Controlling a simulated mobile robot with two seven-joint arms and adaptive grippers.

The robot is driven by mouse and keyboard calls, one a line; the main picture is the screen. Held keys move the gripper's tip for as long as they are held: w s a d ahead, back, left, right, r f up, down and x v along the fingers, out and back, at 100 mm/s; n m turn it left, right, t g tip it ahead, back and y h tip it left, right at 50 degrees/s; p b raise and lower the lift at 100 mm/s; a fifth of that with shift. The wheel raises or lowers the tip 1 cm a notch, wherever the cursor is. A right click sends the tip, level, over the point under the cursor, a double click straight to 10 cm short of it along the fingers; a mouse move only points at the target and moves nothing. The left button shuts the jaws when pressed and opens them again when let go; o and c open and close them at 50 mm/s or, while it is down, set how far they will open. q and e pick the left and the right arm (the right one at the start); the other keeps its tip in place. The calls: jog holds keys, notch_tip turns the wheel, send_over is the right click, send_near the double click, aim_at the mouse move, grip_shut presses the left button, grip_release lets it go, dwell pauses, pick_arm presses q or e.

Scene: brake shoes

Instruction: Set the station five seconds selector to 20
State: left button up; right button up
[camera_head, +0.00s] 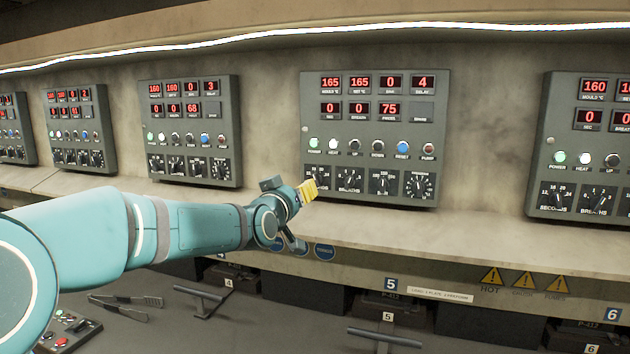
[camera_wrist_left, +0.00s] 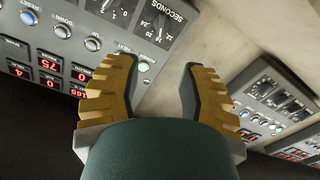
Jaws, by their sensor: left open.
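The station five panel (camera_head: 375,135) is grey with red displays, a row of buttons and several dials along the bottom. Its seconds selector (camera_head: 317,173) is the leftmost dial, partly hidden behind my gripper in the head view. The selector also shows at the top of the wrist view (camera_wrist_left: 160,24), a black dial with white marks; I cannot read its setting surely. My left gripper (camera_head: 308,190) is at the panel's lower left corner. In the wrist view its yellow ridged fingers (camera_wrist_left: 157,64) are spread and empty, with the dial beyond the tips, apart from them.
The green power lamp (camera_wrist_left: 143,67) shows between the fingers in the wrist view. The breaths dial (camera_head: 349,180) is just right of the selector. A pale ledge (camera_head: 480,225) runs below the panels. The station six panel (camera_head: 590,150) stands to the right.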

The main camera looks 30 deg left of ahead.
aim_at(315, 178)
pick_arm(q)
jog(key=p+x, duration=0.2)
jog(key=x, duration=1)
jog(key=shift+w, duration=0.1)
pick_arm(e)
jog(key=r, duration=0.1)
jog(key=w+r, duration=0.1)
jog(key=shift+r, duration=0.35)
jog(key=shift+d, duration=0.1)
pick_arm(q)
grip_shut()
